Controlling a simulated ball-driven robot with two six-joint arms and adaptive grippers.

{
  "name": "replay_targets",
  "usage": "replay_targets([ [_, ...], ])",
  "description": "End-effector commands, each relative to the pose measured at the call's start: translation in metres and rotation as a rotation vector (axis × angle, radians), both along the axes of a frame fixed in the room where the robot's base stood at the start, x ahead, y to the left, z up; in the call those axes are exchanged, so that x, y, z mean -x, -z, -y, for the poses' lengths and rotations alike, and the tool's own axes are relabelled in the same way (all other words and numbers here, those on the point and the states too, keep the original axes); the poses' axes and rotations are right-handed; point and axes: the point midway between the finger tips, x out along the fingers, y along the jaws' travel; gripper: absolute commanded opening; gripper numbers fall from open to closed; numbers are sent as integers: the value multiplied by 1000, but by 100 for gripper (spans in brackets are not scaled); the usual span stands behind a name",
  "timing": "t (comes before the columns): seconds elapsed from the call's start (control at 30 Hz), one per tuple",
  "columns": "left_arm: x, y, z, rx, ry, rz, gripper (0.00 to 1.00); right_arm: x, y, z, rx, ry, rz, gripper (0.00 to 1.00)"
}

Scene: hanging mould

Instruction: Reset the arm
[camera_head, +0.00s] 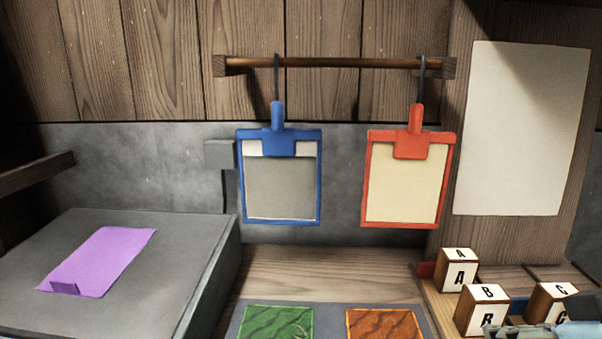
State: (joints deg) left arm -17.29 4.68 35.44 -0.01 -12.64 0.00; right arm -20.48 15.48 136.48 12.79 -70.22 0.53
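A blue mould frame (241,185) and a red mould frame (448,190) hang side by side from hooks on a wooden rod (340,63). The blue one shows a grey panel and the red one a cream panel. My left gripper is not in view. A grey and pale blue shape (578,330) at the bottom right corner looks like part of my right gripper, in front of the lettered blocks. It is cut off by the frame edge, and its fingers cannot be made out.
A purple sheet (105,258) lies on a grey block (185,240) at left. A mat (329,322) with green and orange patches lies at bottom centre. Lettered blocks (458,271) stand at lower right. A blank paper (522,130) is on the wooden panel behind them.

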Motion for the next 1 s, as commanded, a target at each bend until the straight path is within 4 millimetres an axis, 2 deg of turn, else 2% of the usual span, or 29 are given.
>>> replay_targets([
  [0.03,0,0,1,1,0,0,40,22,14,1,13,21,-70,35],
  [0.13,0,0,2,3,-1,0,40,60,35,5,48,62,-196,35],
  [0.37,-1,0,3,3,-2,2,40,143,62,13,111,149,-447,35],
  [0.57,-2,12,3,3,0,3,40,131,137,20,115,157,-481,35],
  [0.77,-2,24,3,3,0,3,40,130,228,28,114,164,-513,35],
  [0.87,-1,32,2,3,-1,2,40,138,287,32,113,169,-535,35],
  [1.0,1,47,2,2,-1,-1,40,169,386,40,112,176,-575,35],
])
